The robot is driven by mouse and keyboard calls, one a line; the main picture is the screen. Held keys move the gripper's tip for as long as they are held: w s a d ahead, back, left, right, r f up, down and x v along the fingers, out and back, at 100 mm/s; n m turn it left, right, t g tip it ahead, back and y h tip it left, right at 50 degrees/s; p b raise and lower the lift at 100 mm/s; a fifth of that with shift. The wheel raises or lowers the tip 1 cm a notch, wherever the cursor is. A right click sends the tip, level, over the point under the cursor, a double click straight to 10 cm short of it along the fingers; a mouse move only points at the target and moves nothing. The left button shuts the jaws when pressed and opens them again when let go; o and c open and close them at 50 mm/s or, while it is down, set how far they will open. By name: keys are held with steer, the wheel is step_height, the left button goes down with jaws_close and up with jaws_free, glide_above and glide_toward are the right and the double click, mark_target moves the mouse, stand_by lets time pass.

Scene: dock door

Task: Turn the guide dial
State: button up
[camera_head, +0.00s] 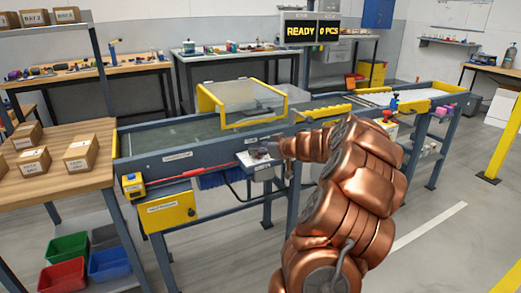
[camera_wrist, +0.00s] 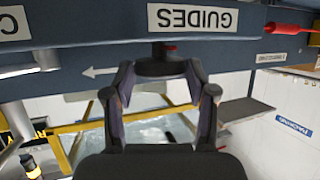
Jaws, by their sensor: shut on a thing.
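The guide dial (camera_wrist: 161,68) is a dark round knob on the conveyor's blue-grey side rail (camera_wrist: 230,52), with a bit of red at its edge. In the wrist view it sits beside an upside-down GUIDES label (camera_wrist: 193,18). My gripper (camera_wrist: 160,76) is shut on the dial, with one finger on each side of it. In the head view my gripper (camera_head: 268,150) is at the conveyor's front rail, and I cannot make out the dial there.
A red rod (camera_head: 210,172) runs along the rail left of my gripper. A yellow box (camera_head: 168,213) hangs below the rail. A yellow-framed clear guard (camera_head: 243,101) stands on the conveyor. A table with cartons (camera_head: 80,154) is at left. Open floor lies at right.

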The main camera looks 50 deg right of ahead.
steer(key=shift+d+r+y+p, duration=0.2)
steer(key=shift+y+p, duration=0.1)
steer(key=shift+p, duration=0.95)
steer(key=shift+r+n+p, duration=0.1)
steer(key=shift+n+p, duration=0.3)
steer(key=shift+p, duration=0.25)
steer(key=n+y+p, duration=0.1)
steer(key=p, duration=0.2)
steer(key=y+p, duration=0.1)
steer(key=p, duration=0.2)
steer(key=n+y+p, duration=0.1)
steer(key=p, duration=0.2)
steer(key=shift+d+n+g, duration=0.25)
steer(key=shift+n+g, duration=0.05)
steer(key=shift+g, duration=0.1)
steer(key=n+y+p, duration=0.1)
steer(key=y+p, duration=0.1)
steer(key=p, duration=0.2)
steer(key=shift+d+n+g, duration=0.15)
steer(key=shift+n+g, duration=0.15)
steer(key=n+y+p, duration=0.1)
steer(key=p, duration=0.1)
steer(key=shift+w+p, duration=0.15)
steer(key=shift+p, duration=0.2)
steer(key=shift+d+f+n+g+y+p, duration=0.1)
steer(key=shift+f+n+g+y+p, duration=0.15)
steer(key=shift+n+g+y+p, duration=0.25)
steer(key=o, duration=1.1)
steer(key=shift+o, duration=0.2)
